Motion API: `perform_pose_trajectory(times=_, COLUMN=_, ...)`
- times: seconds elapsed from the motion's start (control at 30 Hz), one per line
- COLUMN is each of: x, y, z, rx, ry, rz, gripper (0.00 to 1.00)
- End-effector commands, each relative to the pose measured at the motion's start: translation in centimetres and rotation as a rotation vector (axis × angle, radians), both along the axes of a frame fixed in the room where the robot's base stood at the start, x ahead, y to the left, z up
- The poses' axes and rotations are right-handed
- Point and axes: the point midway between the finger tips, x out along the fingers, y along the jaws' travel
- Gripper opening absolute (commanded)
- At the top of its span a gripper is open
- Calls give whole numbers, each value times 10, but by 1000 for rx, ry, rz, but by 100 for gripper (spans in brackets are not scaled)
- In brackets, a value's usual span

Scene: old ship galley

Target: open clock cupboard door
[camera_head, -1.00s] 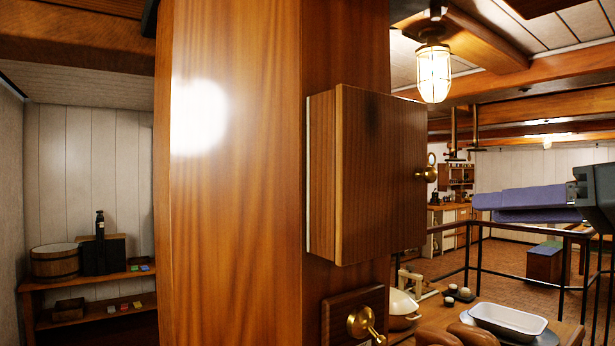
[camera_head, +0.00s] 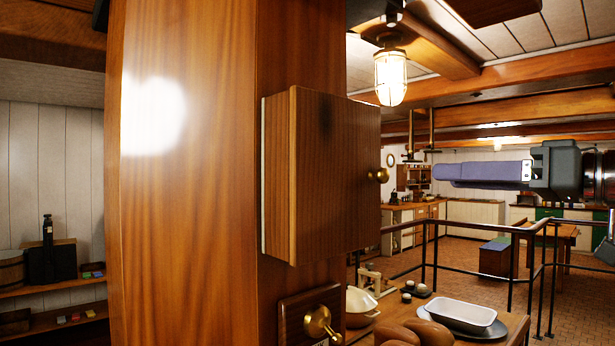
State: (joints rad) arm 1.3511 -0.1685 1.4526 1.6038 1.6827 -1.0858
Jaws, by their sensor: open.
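The clock cupboard (camera_head: 277,185) is a dark wooden box on the side of a broad varnished post; no clock face shows on it. Its door (camera_head: 335,170) is the striped front panel and looks shut. A small brass knob (camera_head: 379,175) sticks out near the door's right edge. My gripper (camera_head: 438,172) comes in from the right with its purple fingers pointing left, at about the knob's height in the picture. It is open and empty, with a visible gap between its tips and the knob. The fingers overlap edge-on, so the space between them is hidden.
The post (camera_head: 180,230) fills the left middle. A brass lever on a wooden plate (camera_head: 318,322) sits below the cupboard. A table below right bears a white tray (camera_head: 460,315) and brown loaves. A dark railing (camera_head: 480,231) stands behind. A lit lamp (camera_head: 390,78) hangs above.

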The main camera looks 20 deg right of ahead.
Motion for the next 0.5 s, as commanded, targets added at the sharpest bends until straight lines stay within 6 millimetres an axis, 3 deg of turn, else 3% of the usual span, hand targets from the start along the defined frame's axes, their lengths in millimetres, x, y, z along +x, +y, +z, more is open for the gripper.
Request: perform_pose_trajectory(times=0.5, x=52, y=18, z=0, rx=1, ry=0, rz=2, gripper=43)
